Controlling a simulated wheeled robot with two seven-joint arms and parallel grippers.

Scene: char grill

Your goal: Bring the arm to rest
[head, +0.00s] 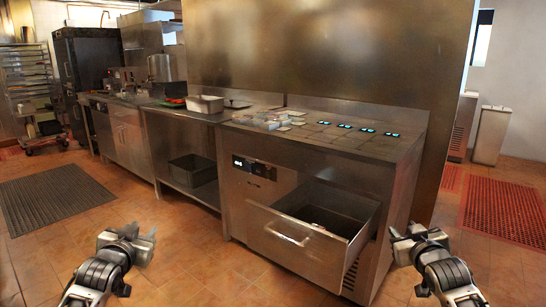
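My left gripper (141,234) is at the lower left of the head view, above the tiled floor. Its two fingertips look apart, with nothing between them. My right gripper (405,233) is at the lower right, just right of the grill counter's front corner as seen in the picture. Its fingertips also look apart and hold nothing. Both arms come up from the bottom edge. The steel char grill counter (300,150) stands ahead between them. Its lower drawer (300,238) is pulled open toward me, and the inside is partly visible.
Several packages (265,120) lie on the counter top. A steel pan (205,104) stands on the lower counter at left, with a dark bin (193,170) on its shelf. A dark mat (60,197) and a red mat (500,207) lie on the floor.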

